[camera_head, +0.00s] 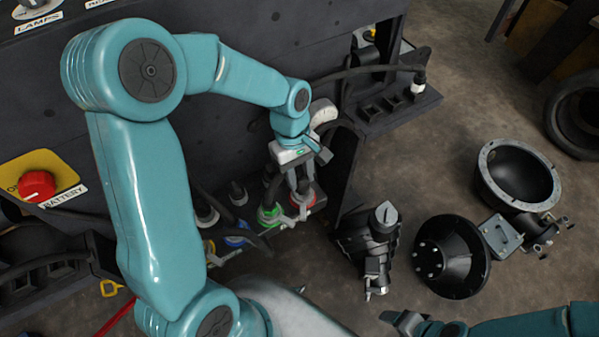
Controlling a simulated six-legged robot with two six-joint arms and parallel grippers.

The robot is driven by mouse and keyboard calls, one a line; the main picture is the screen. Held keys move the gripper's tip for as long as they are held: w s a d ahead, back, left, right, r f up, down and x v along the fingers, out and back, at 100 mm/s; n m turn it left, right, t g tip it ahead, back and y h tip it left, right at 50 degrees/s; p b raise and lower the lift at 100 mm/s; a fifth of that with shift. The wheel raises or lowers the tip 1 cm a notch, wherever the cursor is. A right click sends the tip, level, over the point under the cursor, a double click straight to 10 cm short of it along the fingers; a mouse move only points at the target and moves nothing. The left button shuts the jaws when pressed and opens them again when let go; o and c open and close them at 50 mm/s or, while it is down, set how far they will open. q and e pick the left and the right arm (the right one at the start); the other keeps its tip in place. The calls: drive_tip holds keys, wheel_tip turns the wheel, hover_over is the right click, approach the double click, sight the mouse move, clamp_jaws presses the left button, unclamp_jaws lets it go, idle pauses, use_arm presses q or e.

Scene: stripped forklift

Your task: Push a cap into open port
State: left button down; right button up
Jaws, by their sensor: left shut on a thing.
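A row of ports with coloured rings sits low on the dark machine panel. The red-ringed port (303,199) and green-ringed port (269,214) are at the right, the blue-ringed port (236,240) and yellow-ringed port (209,247) further left. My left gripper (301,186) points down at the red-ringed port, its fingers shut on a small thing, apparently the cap. The fingers mostly hide it, and I cannot tell whether it is seated. My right gripper (410,322) is partly in view at the bottom edge, away from the ports; its jaw opening is unclear.
A red knob (37,185) on a yellow plate is on the panel at left. A dark ledge (397,113) with a hose juts out at upper right. Black machine parts (450,256) and a round housing (517,175) lie on the floor at right.

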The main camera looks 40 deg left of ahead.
use_arm(q)
drive_tip(key=shift+f+b, duration=0.3)
drive_tip(key=shift+f, duration=0.15)
drive_tip(key=shift+b+x, duration=0.65)
drive_tip(key=shift+x, duration=0.2)
idle(0.5)
drive_tip(key=shift+w+a, duration=0.1)
drive_tip(key=shift+a, duration=0.05)
drive_tip(key=c, duration=0.7)
unclamp_jaws()
drive_tip(key=shift+o, duration=0.2)
drive_tip(key=shift+r, duration=0.15)
drive_tip(key=p+v, duration=0.1)
drive_tip(key=v, duration=1.5)
